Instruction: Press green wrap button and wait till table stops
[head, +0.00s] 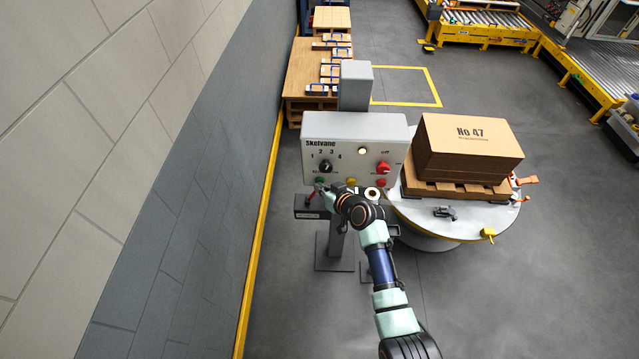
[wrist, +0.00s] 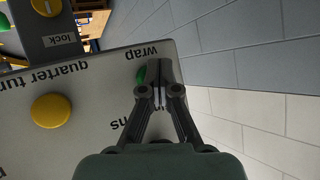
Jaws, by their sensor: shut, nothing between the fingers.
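The grey control panel (head: 335,130) stands on a post at the middle of the head view. Its green wrap button (wrist: 141,75) shows in the wrist view beside the "wrap" label, partly hidden by my fingers. My gripper (wrist: 157,70) is shut and empty, with its tips at the green button; I cannot tell whether they touch it. In the head view my gripper (head: 321,189) is at the panel's lower left. The round table (head: 440,228) stands right of the panel, carrying a wooden pallet (head: 450,190) and a brown stack (head: 465,150) marked "No 47".
A yellow button (wrist: 51,111) marked "quarter turn" is near my gripper in the wrist view. The panel also has a black dial (head: 325,166), a red switch (head: 383,167) and a lit lamp (head: 362,151). A wall (head: 150,150) runs along the left.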

